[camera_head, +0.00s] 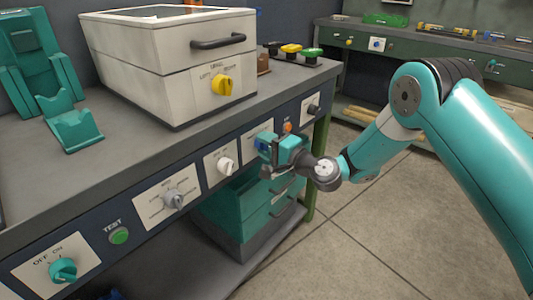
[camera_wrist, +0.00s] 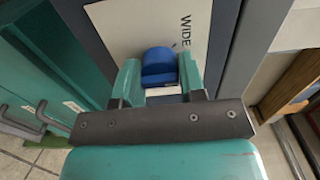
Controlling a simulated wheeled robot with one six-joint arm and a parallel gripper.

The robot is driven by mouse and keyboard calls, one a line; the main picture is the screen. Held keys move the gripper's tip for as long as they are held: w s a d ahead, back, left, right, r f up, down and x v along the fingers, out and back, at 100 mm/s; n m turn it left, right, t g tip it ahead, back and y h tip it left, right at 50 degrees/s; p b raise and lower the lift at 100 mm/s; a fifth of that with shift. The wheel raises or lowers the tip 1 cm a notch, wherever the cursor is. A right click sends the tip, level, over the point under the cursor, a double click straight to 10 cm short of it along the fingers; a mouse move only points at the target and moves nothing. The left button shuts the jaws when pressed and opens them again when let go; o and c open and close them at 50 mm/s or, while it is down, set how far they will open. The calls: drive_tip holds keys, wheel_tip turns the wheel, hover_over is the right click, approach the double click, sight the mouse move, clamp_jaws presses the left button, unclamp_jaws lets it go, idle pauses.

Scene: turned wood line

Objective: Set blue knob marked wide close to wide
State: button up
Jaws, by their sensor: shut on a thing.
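The blue knob (camera_wrist: 159,67) sits on a pale plate (camera_wrist: 130,25) with the word WIDE printed to its right in the wrist view. My gripper (camera_wrist: 160,80) is shut on the knob, one teal finger on each side of it. A short dark mark on the plate lies beside the knob near the word WIDE. Which way the knob's pointer faces I cannot tell.
The panel also carries a white knob (camera_head: 225,164), a grey knob (camera_head: 174,200), a green TEST button (camera_head: 119,236), a teal OFF/ON knob (camera_head: 63,270) and an orange button (camera_head: 287,127). A teal drawer unit (camera_head: 250,215) stands below. Open floor (camera_head: 370,230) lies to the right.

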drive_tip(key=n+b, duration=0.1)
drive_tip(key=b, duration=0.1)
drive_tip(key=n+b, duration=0.3)
drive_tip(key=n, duration=0.1)
drive_tip(key=shift+s+f+b, duration=0.1)
drive_tip(key=shift+f+b, duration=0.25)
drive_tip(key=shift+b, duration=0.05)
drive_tip(key=n+b, duration=0.3)
drive_tip(key=shift+r+n, duration=0.15)
drive_tip(key=shift+n, duration=0.15)
drive_tip(key=shift+b, duration=0.3)
drive_tip(key=o, duration=0.9)
drive_tip(key=shift+r, duration=0.15)
drive_tip(key=b+v, duration=0.5)
drive_tip(key=v, duration=1.2)
drive_tip(key=shift+s+d, duration=0.15)
